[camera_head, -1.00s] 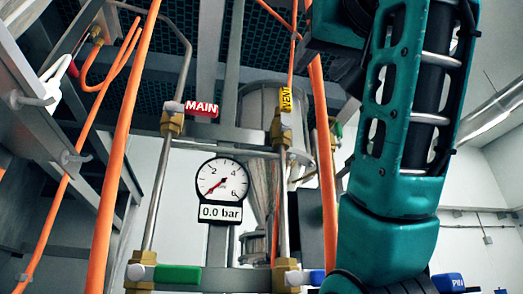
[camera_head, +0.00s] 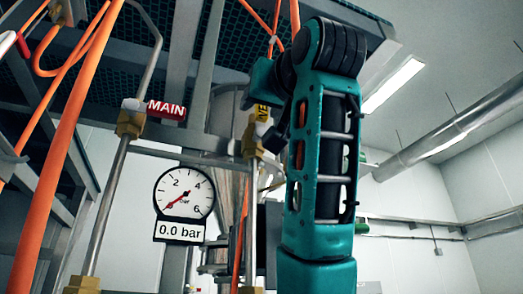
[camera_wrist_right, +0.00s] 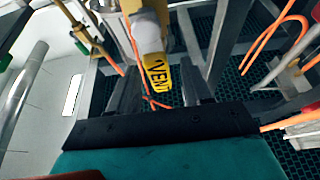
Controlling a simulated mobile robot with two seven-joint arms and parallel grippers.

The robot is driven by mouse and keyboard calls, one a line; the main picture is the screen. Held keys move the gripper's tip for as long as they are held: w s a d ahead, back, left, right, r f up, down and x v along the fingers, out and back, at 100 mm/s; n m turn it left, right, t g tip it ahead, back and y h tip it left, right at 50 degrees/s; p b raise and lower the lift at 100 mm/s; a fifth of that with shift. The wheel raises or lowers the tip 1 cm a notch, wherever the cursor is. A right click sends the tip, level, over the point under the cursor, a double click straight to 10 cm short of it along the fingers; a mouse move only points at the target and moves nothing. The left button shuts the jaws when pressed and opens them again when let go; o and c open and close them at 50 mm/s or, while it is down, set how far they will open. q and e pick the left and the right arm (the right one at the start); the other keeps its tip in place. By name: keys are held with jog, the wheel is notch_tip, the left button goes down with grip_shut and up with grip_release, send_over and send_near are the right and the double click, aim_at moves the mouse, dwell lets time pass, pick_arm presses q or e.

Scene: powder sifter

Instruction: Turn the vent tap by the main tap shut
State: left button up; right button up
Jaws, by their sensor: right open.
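The vent tap's yellow handle (camera_head: 262,113) sits on a brass valve body (camera_head: 252,140) at the top of a vertical pipe, right of the main tap, and is partly hidden. The main tap's red handle (camera_head: 166,110) points sideways to the right. My right gripper (camera_head: 267,112) is at the vent tap, mostly hidden in the head view behind its own wrist. In the right wrist view the yellow VENT handle (camera_wrist_right: 158,76) lies between the two open dark fingers (camera_wrist_right: 160,88), with visible space on both sides. My left gripper is not in view.
A round gauge (camera_head: 184,194) reading 0.0 bar hangs between the two pipes. Orange hoses (camera_head: 62,140) run down the left. A grey metal vessel (camera_head: 226,120) stands close behind the vent tap. Open room lies to the right.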

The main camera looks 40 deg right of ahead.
jog(key=shift+w+d+r, duration=0.15)
jog(key=shift+w+r, duration=0.05)
jog(key=shift+w, duration=0.4)
grip_shut()
